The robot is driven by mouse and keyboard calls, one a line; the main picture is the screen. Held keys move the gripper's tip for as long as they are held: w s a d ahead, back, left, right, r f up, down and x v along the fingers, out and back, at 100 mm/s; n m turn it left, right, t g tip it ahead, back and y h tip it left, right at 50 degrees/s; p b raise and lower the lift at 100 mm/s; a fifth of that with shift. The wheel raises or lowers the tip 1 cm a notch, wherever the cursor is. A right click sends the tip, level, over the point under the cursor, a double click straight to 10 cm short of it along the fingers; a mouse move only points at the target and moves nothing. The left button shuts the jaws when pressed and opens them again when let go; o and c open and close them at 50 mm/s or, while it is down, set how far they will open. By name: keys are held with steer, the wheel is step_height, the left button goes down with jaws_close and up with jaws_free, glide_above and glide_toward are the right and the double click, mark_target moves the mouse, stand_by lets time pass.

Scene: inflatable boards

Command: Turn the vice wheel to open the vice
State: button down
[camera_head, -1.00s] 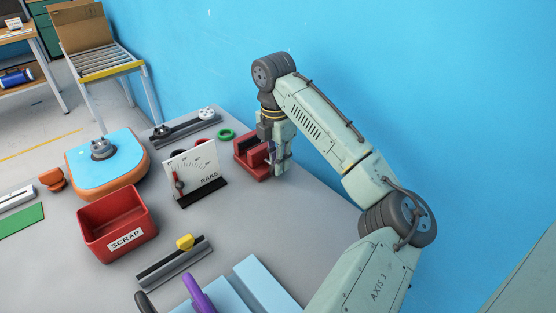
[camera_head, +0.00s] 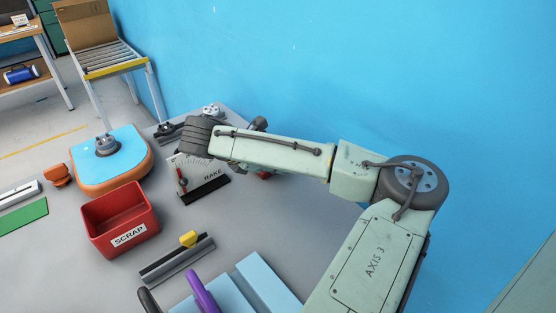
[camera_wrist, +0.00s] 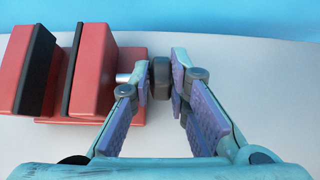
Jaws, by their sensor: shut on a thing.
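The red vice (camera_wrist: 95,70) lies at the left in the wrist view. Its two dark-faced jaws stand apart with a narrow gap between them. A short silver shaft leads right from it to the dark grey vice wheel (camera_wrist: 160,80). My gripper (camera_wrist: 160,70) is shut on the wheel, one finger on each side. In the head view my arm covers the gripper and the wheel. Only a small red bit of the vice (camera_head: 265,175) shows below my arm.
A gauge board marked RAKE (camera_head: 205,182) stands close to my arm. The blue wall (camera_head: 350,70) is behind the bench.

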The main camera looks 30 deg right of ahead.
steer(key=h, duration=0.1)
steer(key=h+b, duration=0.1)
steer(key=h, duration=0.1)
steer(key=shift+a+f+t+h+b, duration=0.3)
steer(key=shift+h+b, duration=0.1)
steer(key=h+b, duration=0.1)
steer(key=b, duration=0.1)
steer(key=shift+a+f+h+b, duration=0.15)
steer(key=shift+f+h+b, duration=0.1)
steer(key=shift+h+b, duration=0.15)
steer(key=shift+s+h+b, duration=0.1)
steer(key=shift+h+b, duration=0.7)
steer(key=shift+b, duration=0.15)
steer(key=c, duration=1.5)
jaws_free()
steer(key=shift+r+p, duration=0.15)
steer(key=shift+p, duration=0.15)
